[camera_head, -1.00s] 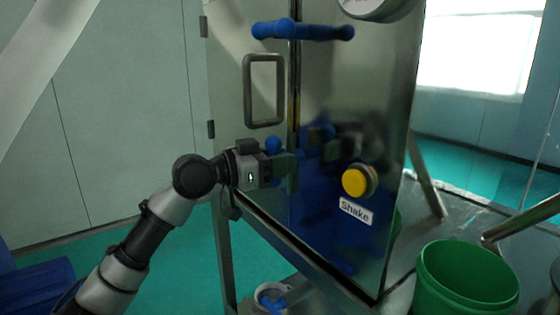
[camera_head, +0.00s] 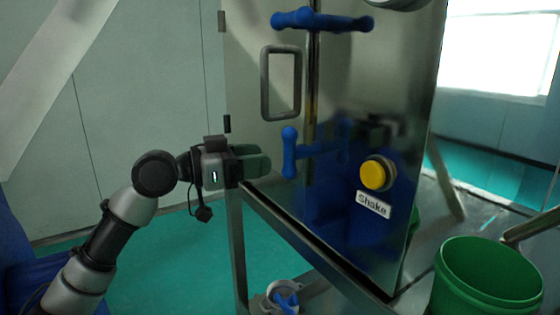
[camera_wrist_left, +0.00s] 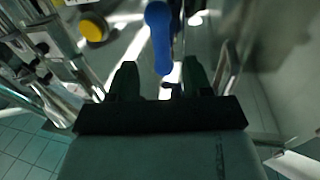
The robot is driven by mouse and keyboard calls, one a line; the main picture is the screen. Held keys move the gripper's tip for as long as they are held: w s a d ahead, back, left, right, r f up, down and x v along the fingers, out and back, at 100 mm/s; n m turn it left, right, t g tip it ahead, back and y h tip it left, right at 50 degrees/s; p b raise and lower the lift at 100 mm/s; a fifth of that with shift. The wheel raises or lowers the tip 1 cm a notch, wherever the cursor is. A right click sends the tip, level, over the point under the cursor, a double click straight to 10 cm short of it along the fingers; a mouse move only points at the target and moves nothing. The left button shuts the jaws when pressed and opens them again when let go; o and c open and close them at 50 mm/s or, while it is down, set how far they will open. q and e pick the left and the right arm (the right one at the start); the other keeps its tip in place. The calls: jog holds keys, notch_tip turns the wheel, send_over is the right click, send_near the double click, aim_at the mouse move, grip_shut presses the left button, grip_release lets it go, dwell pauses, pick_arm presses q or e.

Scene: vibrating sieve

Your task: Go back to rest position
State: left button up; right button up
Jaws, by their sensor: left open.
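My left gripper (camera_head: 256,164) is open and empty, to the left of the lower blue handle (camera_head: 290,153) on the steel cabinet and apart from it. In the left wrist view the two dark fingers (camera_wrist_left: 158,80) stand apart, with the blue handle (camera_wrist_left: 158,35) showing beyond the gap between them. The arm comes in from the lower left. My right gripper is not in view.
The steel sieve cabinet (camera_head: 345,85) has an upper blue handle (camera_head: 322,20), a grey door handle (camera_head: 281,83) and a yellow button (camera_head: 376,174) above a "Shake" label (camera_head: 374,204). A green bucket (camera_head: 488,280) stands at lower right. Floor at left is clear.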

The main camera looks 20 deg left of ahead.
pick_arm(q)
jog(key=shift+v, duration=1.05)
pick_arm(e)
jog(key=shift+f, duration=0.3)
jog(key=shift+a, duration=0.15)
